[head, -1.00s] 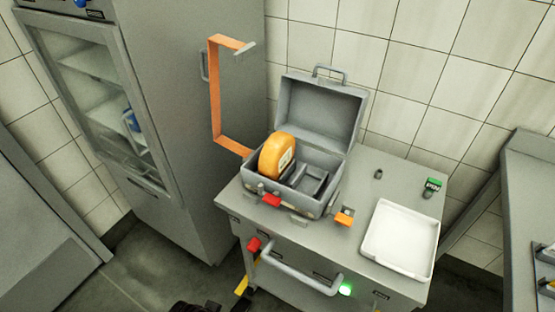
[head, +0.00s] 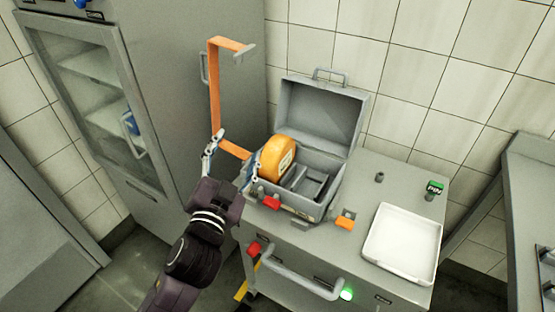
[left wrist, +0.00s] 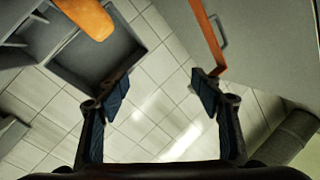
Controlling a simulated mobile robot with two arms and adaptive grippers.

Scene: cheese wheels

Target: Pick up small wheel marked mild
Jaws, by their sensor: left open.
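An orange cheese wheel (head: 274,155) with a pale label stands on edge in the left part of an open grey case (head: 322,203); the label is too small to read. In the left wrist view the orange wheel (left wrist: 84,14) shows at the top left, partly cut off by the frame. My left gripper (head: 230,158) is open and empty, just left of the case and apart from the wheel. My right gripper is not in view.
The case stands on a grey cabinet (head: 390,168), its lid raised behind. An orange bracket (head: 215,95) rises behind my left gripper. A tall glass-doored cabinet (head: 165,90) is at left.

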